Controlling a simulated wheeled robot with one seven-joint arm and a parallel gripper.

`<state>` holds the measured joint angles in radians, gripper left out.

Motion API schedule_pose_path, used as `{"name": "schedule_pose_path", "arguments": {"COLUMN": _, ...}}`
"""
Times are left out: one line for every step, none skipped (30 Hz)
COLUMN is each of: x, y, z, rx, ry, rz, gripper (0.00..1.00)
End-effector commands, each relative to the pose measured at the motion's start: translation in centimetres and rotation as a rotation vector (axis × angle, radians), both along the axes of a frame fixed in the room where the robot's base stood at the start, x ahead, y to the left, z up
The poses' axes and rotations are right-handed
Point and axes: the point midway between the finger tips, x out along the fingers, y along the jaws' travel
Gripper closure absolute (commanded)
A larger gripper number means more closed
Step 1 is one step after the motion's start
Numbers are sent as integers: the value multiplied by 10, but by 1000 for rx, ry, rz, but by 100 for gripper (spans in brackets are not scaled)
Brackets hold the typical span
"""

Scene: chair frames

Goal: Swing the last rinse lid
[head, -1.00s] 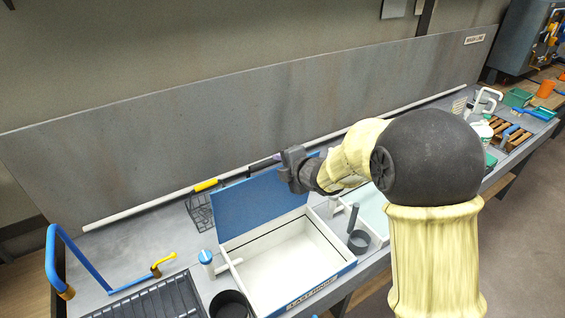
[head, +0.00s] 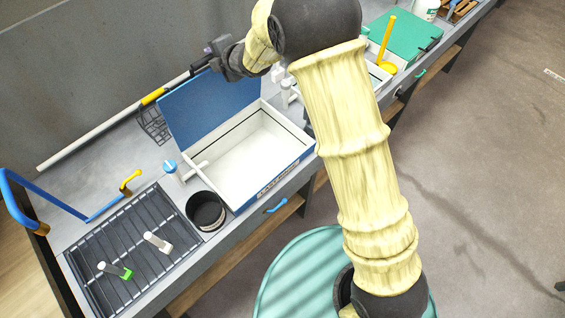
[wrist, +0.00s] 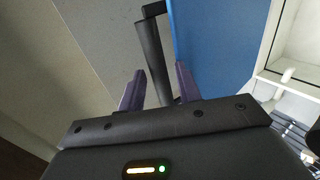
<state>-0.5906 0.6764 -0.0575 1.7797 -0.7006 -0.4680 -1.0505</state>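The blue lid (head: 208,108) stands raised, leaning back at the rear edge of the white last rinse basin (head: 303,157), whose inside is open to view. In the wrist view the lid (wrist: 215,45) fills the area right of centre. A dark bar handle (wrist: 153,55) appears joined to it by a bracket at the top. My gripper (head: 208,62) is at the lid's upper edge. In the wrist view its two purple fingers (wrist: 158,78) are apart, with the handle between them and gaps visible on both sides. The fingertips are hard to see in the head view.
A long white pipe (head: 85,140) with a yellow section runs behind the lid. A wire basket (head: 153,125) is left of the lid. A black cup (head: 206,211), a blue-topped valve (head: 170,167) and a drain rack (head: 125,250) lie left of the basin. A green board (head: 405,38) is right.

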Motion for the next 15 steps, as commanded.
{"name": "schedule_pose_path", "arguments": {"x": 2, "y": 3, "z": -3, "rx": -4, "ry": 4, "rz": 1, "gripper": 64}}
{"name": "schedule_pose_path", "arguments": {"x": 4, "y": 5, "z": -5, "rx": -4, "ry": 4, "rz": 1, "gripper": 64}}
{"name": "schedule_pose_path", "arguments": {"x": 6, "y": 8, "z": -7, "rx": -5, "ry": 5, "rz": 1, "gripper": 64}}
{"name": "schedule_pose_path", "arguments": {"x": 6, "y": 8, "z": -8, "rx": -4, "ry": 4, "rz": 1, "gripper": 73}}
{"name": "schedule_pose_path", "arguments": {"x": 5, "y": 7, "z": -8, "rx": -5, "ry": 5, "rz": 1, "gripper": 79}}
{"name": "schedule_pose_path", "arguments": {"x": 5, "y": 7, "z": -9, "rx": -6, "ry": 6, "rz": 1, "gripper": 87}}
{"name": "schedule_pose_path", "arguments": {"x": 5, "y": 7, "z": -9, "rx": -6, "ry": 6, "rz": 1, "gripper": 92}}
{"name": "schedule_pose_path", "arguments": {"x": 5, "y": 7, "z": -10, "rx": -7, "ry": 6, "rz": 1, "gripper": 92}}
{"name": "schedule_pose_path", "arguments": {"x": 4, "y": 7, "z": -10, "rx": -7, "ry": 7, "rz": 1, "gripper": 92}}
{"name": "schedule_pose_path", "arguments": {"x": 4, "y": 6, "z": -11, "rx": -8, "ry": 8, "rz": 1, "gripper": 92}}
{"name": "schedule_pose_path", "arguments": {"x": 4, "y": 6, "z": -12, "rx": -8, "ry": 9, "rz": 0, "gripper": 92}}
{"name": "schedule_pose_path", "arguments": {"x": 2, "y": 4, "z": -13, "rx": -8, "ry": 9, "rz": 0, "gripper": 92}}
{"name": "schedule_pose_path", "arguments": {"x": 1, "y": 3, "z": -14, "rx": -9, "ry": 9, "rz": 0, "gripper": 92}}
{"name": "schedule_pose_path", "arguments": {"x": 0, "y": 1, "z": -16, "rx": -10, "ry": 10, "rz": 0, "gripper": 94}}
{"name": "schedule_pose_path", "arguments": {"x": -2, "y": -1, "z": -18, "rx": -11, "ry": 11, "rz": 0, "gripper": 97}}
